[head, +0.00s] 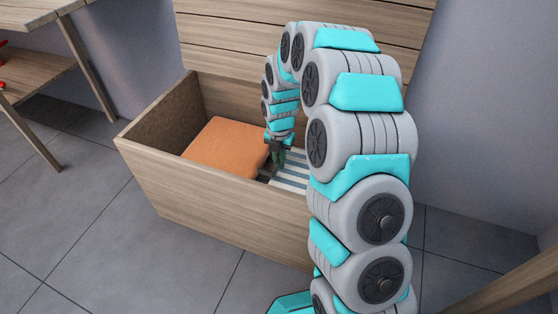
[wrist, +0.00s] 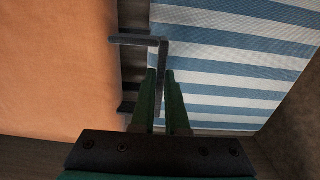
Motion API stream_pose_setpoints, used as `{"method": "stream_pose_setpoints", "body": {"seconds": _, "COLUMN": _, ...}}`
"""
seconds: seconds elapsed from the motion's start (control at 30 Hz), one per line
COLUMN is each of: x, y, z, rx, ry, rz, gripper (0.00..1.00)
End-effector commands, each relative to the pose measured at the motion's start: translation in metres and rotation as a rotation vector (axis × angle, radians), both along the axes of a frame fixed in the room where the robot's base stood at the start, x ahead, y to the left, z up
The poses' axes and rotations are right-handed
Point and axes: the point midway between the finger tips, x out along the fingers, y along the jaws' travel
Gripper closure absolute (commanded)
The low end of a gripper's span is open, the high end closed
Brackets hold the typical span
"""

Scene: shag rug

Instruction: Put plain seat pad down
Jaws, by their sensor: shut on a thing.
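The plain orange seat pad (head: 222,146) is inside the open wooden storage bench, in its left part, and lies roughly flat. In the wrist view the orange pad (wrist: 55,70) fills the left side, with a grey bar handle (wrist: 138,41) at its right edge. My gripper (head: 277,158) is down inside the bench at the pad's right edge. In the wrist view its green fingers (wrist: 164,75) are shut on the handle's upright bar. I cannot tell whether the pad rests on the floor of the bench.
The wooden bench (head: 215,222) has its lid (head: 225,48) raised at the back. A blue-and-white striped pad (head: 289,172) lies right of the orange pad, partly behind my arm; it shows in the wrist view (wrist: 235,65). A wooden shelf (head: 38,72) stands left.

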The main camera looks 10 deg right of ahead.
Motion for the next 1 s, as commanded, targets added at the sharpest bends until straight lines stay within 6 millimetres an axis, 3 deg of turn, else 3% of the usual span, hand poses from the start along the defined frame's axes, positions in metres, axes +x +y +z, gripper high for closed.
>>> {"method": "stream_pose_setpoints", "body": {"seconds": 0.33, "x": -0.0004, "y": 0.0006, "z": -0.0092, "rx": 0.001, "ry": 0.002, "rz": 0.000, "gripper": 1.00}}
{"method": "stream_pose_setpoints", "body": {"seconds": 0.37, "x": -0.0003, "y": 0.0004, "z": -0.0095, "rx": 0.001, "ry": 0.001, "rz": 0.000, "gripper": 0.86}}
{"method": "stream_pose_setpoints", "body": {"seconds": 0.6, "x": -0.0003, "y": 0.0002, "z": -0.0094, "rx": 0.001, "ry": 0.001, "rz": 0.000, "gripper": 0.59}}
{"method": "stream_pose_setpoints", "body": {"seconds": 1.0, "x": 0.0009, "y": -0.0004, "z": -0.0010, "rx": -0.001, "ry": -0.003, "rz": 0.000, "gripper": 0.58}}
